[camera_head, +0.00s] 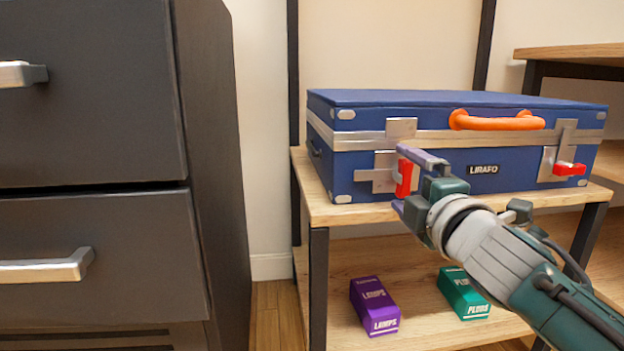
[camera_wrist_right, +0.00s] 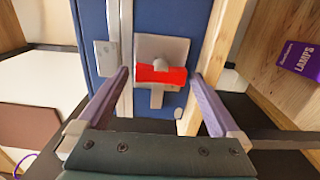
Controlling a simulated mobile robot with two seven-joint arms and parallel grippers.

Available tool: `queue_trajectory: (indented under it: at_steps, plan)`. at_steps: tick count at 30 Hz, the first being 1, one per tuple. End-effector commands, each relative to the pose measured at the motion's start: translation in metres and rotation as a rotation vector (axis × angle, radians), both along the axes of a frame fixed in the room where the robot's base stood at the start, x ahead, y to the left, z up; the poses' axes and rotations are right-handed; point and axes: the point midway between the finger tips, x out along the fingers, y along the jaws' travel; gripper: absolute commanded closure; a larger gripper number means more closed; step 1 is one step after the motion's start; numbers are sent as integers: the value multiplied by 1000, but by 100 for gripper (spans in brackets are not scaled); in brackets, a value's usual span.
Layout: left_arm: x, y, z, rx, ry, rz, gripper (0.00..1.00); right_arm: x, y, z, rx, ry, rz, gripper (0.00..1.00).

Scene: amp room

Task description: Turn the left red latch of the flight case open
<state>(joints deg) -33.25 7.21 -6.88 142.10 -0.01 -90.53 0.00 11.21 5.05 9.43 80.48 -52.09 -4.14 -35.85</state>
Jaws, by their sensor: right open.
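The blue flight case (camera_head: 350,175) lies shut on a wooden shelf. Its left red latch (camera_head: 403,178) stands upright on a metal plate on the front face, with the orange handle (camera_head: 497,120) to its upper right. My right gripper (camera_head: 401,181) is open, one finger above the latch and one below, its tips close to the case front. In the right wrist view the red latch (camera_wrist_right: 160,75) lies between the two open fingers, with a small gap on each side. I cannot tell if either finger touches it. My left gripper is not in view.
The right red latch (camera_head: 569,169) lies level on the case's right side. A dark drawer cabinet (camera_head: 90,120) stands close on the left. The shelf's post (camera_head: 318,285) is below the case's left end.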

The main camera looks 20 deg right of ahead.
Motion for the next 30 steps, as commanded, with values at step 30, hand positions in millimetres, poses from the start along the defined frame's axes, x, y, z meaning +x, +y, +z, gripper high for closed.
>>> queue_trajectory:
  at_steps: [30]
  plan:
    - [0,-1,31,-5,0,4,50,-97,23,0,-1,0,0,0]
